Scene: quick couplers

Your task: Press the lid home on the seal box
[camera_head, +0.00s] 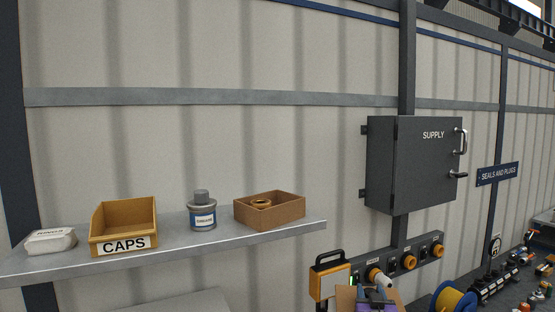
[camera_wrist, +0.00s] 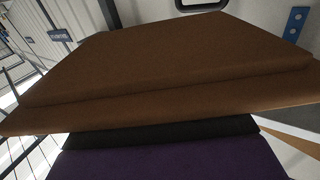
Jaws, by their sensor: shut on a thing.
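The seal box appears to be the open brown carton (camera_head: 284,216) at the right end of the shelf in the head view. A tan ring (camera_head: 261,203) shows inside it. My gripper (camera_head: 376,297) is low in the head view, below and to the right of the carton and well apart from it. It is shut on a flat brown lid (camera_head: 345,298), partly cut off by the frame's lower edge. In the wrist view the lid (camera_wrist: 170,65) fills the middle, its edge against a dark pad and purple finger. The other finger is hidden there.
The shelf (camera_head: 180,242) also holds a yellow CAPS bin (camera_head: 100,220), a grease tin (camera_head: 202,218) and a white packet (camera_head: 50,241). A grey SUPPLY cabinet (camera_head: 400,165) hangs on the wall at right. Sockets, a yellow-blue reel (camera_head: 453,300) and fittings lie below it.

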